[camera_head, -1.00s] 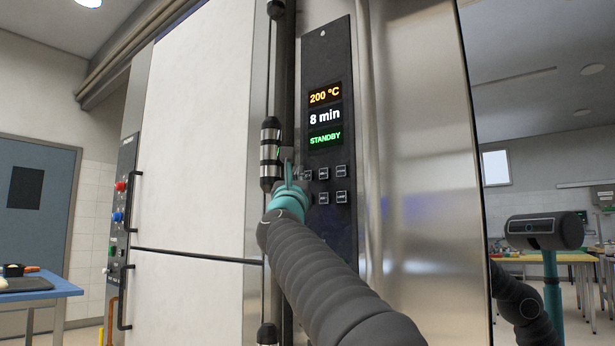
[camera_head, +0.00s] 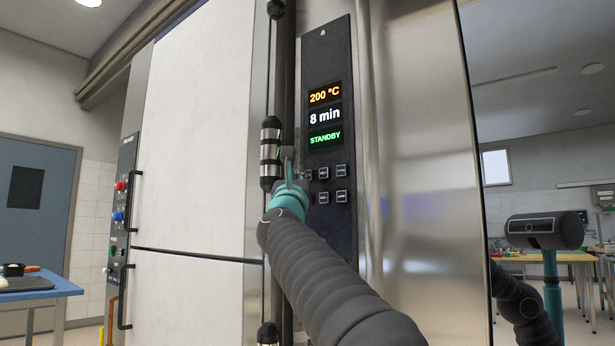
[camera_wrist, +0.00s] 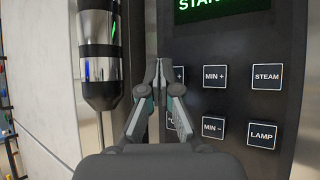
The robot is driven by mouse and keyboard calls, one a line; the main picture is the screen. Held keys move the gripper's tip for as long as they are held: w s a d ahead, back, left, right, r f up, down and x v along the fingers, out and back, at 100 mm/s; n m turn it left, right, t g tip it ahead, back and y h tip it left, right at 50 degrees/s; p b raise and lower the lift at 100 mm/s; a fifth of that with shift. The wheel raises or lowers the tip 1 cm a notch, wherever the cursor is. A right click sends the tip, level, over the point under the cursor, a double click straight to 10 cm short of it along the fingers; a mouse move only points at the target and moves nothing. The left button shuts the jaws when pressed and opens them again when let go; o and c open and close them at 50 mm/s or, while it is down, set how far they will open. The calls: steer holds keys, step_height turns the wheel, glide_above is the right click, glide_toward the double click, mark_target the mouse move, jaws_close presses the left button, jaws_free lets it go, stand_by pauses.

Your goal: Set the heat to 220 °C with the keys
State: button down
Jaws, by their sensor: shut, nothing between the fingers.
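The dark control panel (camera_head: 332,228) on the oven front shows 200 °C in orange on its heat display (camera_head: 325,95), above 8 min and a green STANDBY. Below are two rows of keys. In the wrist view I read MIN + (camera_wrist: 215,77), STEAM (camera_wrist: 267,77), MIN − (camera_wrist: 213,128) and LAMP (camera_wrist: 262,135). The °C plus key (camera_wrist: 179,75) and °C minus key (camera_wrist: 171,122) are partly hidden by my fingers. My gripper (camera_wrist: 158,68) is shut and empty, its tips just left of the °C plus key. I cannot tell whether they touch the panel.
A vertical dark bar with steel collars (camera_head: 270,155) stands close left of my gripper, also large in the wrist view (camera_wrist: 99,55). Left of it are pale oven doors (camera_head: 200,140). A blue table (camera_head: 40,292) stands far left. Bare steel (camera_head: 420,150) lies right of the panel.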

stand_by(0.4)
steer(key=shift+w+d, duration=0.25)
steer(key=shift+w, duration=0.1)
steer(key=shift+w+d, duration=0.25)
steer(key=shift+w, duration=0.05)
stand_by(0.9)
steer(key=shift+s+a, duration=0.5)
steer(key=shift+s, duration=0.15)
steer(key=shift+b, duration=0.35)
steer(key=shift+w+d, duration=0.1)
steer(key=shift+w, duration=0.05)
steer(key=shift+w+d, duration=0.15)
steer(key=shift+w, duration=0.05)
